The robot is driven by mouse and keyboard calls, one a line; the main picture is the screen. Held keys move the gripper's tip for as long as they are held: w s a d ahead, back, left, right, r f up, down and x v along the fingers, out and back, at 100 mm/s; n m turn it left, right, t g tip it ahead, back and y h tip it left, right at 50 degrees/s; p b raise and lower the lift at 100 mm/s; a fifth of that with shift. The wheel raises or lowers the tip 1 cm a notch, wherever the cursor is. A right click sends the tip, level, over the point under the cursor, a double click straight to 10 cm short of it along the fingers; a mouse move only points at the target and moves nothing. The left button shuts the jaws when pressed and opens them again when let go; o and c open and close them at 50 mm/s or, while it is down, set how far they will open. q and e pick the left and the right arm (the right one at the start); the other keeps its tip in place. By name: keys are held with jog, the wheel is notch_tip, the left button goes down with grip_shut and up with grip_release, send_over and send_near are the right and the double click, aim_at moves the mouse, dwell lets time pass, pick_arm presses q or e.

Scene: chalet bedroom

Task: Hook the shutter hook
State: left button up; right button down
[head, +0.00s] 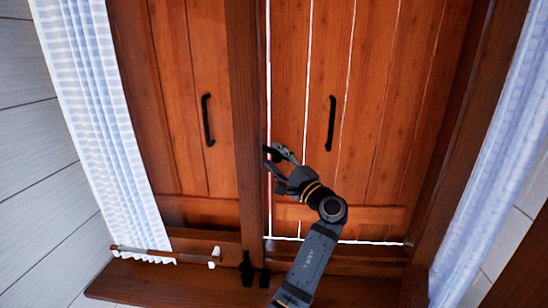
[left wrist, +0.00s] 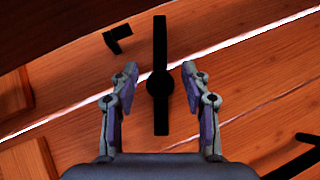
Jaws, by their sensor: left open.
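The shutter hook (left wrist: 160,45) is a black bar with a round pivot, seen in the left wrist view on the wooden shutter. It points up in that view, between my left gripper's fingertips (left wrist: 160,75). A small black L-shaped catch (left wrist: 118,40) sits to its upper left, apart from the bar. My left gripper is open, its fingers on either side of the bar; I cannot tell if they touch it. In the head view my left gripper (head: 277,161) is beside the centre post, low on the right shutter (head: 375,100), and largely covers the hook. My right gripper is out of view.
The left shutter (head: 180,90) and right shutter have black handles (head: 207,120) (head: 331,123). Bright gaps show along the right shutter's left and bottom edges. The dark centre post (head: 247,110) is close to my gripper. Curtains (head: 95,110) (head: 490,150) hang at both sides.

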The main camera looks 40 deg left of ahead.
pick_arm(q)
grip_shut()
jog(key=n+h, duration=0.1)
jog(key=f+n+g+h, duration=0.1)
jog(key=n, duration=0.1)
jog(key=shift+a+f, duration=0.1)
jog(key=shift+s+f+n+h, duration=0.1)
jog(key=shift+f+n+h, duration=0.2)
jog(key=shift+n+h, duration=0.15)
grip_release()
